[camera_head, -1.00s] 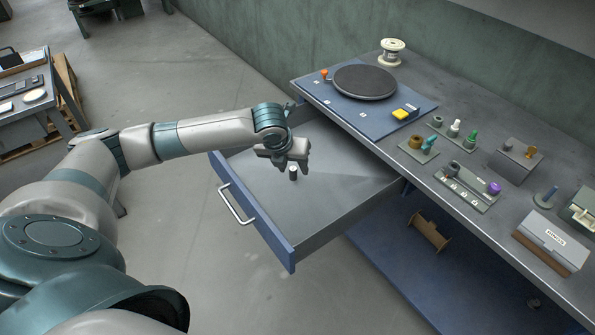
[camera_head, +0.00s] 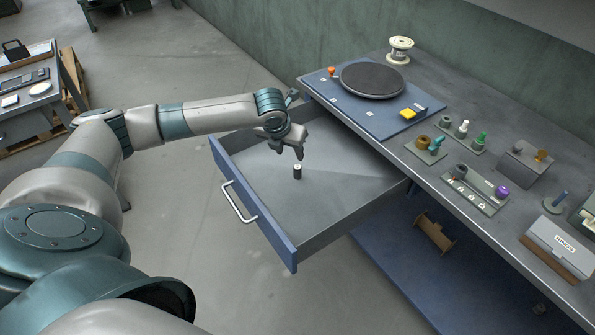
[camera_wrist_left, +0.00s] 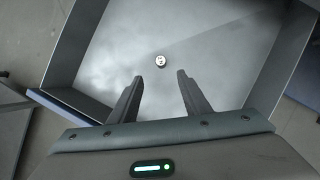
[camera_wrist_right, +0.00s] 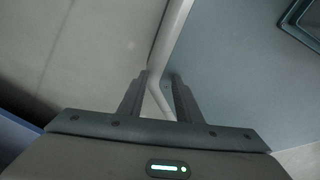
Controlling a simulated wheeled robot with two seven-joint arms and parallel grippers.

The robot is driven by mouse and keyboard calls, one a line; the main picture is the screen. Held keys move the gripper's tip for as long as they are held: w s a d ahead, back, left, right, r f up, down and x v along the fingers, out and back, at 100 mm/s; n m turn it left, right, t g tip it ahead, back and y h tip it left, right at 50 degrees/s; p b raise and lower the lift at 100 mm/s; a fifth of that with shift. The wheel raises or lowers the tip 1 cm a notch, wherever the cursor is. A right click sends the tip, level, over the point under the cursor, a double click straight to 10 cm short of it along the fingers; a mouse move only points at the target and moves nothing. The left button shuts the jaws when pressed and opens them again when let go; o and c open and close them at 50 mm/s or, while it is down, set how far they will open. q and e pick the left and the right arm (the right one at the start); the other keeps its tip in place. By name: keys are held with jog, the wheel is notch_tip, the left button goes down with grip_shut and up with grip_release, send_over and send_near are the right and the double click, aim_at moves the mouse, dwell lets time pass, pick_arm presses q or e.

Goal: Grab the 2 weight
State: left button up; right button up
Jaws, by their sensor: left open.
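The weight (camera_head: 297,172) is a small dark cylinder with a pale top. It stands upright alone on the floor of the open drawer (camera_head: 250,215). In the left wrist view the weight (camera_wrist_left: 160,61) shows from above with a dark mark on its top, too small to read surely. My left gripper (camera_head: 289,152) is open and empty over the drawer, pointing down. In the left wrist view the weight lies ahead of the fingertips (camera_wrist_left: 160,78), near the middle line between them and apart from both. My right gripper (camera_wrist_right: 160,82) shows only in its wrist view, open.
The drawer walls and blue front with its handle (camera_head: 238,202) surround the weight. The grey bench (camera_head: 425,90) at right carries a dark round disc (camera_head: 373,80), a spool (camera_head: 400,50) and small pegged holders. A pale bent bar (camera_wrist_right: 168,45) passes behind my right fingers.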

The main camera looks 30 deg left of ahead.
aim_at(298, 167)
pick_arm(q)
jog(key=p+x, duration=0.1)
jog(key=x, duration=0.8)
pick_arm(e)
jog(key=shift+s+d+r, duration=0.25)
jog(key=shift+s+r, duration=0.3)
jog(key=shift+r, duration=0.2)
pick_arm(q)
jog(key=shift+f+p, duration=0.15)
jog(key=shift+p, duration=0.2)
pick_arm(e)
jog(key=shift+r, duration=0.1)
pick_arm(q)
jog(key=shift+w+f+p, duration=0.3)
jog(key=shift+f+p, duration=0.05)
jog(key=shift+f, duration=0.15)
jog(key=shift+p+x, duration=0.45)
jog(key=shift+x, duration=1.5)
pick_arm(e)
jog(key=shift+s+d+r, duration=0.1)
jog(key=shift+r, duration=0.65)
pick_arm(q)
jog(key=shift+w, duration=0.1)
grip_shut()
